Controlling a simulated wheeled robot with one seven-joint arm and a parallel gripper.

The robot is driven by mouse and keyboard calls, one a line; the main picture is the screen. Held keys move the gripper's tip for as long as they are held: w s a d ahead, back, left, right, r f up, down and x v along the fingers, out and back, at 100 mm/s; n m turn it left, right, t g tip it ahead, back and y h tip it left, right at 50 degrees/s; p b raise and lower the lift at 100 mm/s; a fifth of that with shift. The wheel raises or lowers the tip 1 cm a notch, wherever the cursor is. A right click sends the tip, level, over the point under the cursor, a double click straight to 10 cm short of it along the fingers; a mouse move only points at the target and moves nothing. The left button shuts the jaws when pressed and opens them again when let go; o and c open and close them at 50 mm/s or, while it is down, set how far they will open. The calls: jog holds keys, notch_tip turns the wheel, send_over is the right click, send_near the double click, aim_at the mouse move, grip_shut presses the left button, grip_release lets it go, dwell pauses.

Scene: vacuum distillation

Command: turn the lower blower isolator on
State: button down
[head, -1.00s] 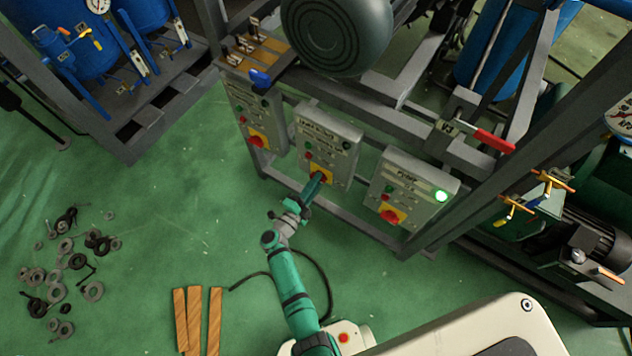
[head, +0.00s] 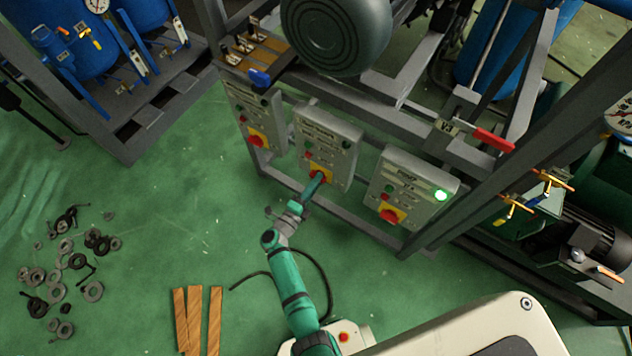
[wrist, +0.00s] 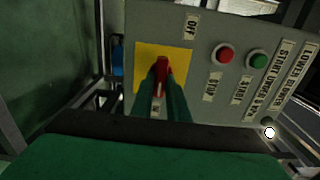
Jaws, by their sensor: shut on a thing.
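The lower blower box (head: 333,137) is the middle of three grey control boxes in the head view. Its label "LOWER BLOWER" reads in the wrist view (wrist: 294,68). Its isolator is a red handle (wrist: 161,77) on a yellow plate (wrist: 146,56), with "OFF" printed beside the plate. My gripper (wrist: 163,88) is shut on the red handle, one green finger on each side. In the head view my gripper (head: 315,184) reaches the yellow plate from below and hides part of the handle. The far label by the plate is mostly hidden by my fingers.
A red stop button (wrist: 222,54) and a green start button (wrist: 257,60) sit beside the isolator. Similar boxes stand left (head: 257,121) and right (head: 411,187); the right one has a lit green lamp (head: 441,196). Frame bars surround the boxes. Wooden strips (head: 197,320) lie on the floor.

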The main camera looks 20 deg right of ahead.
jog(key=c, duration=1.7)
grip_release()
jog(key=shift+v, duration=5.5)
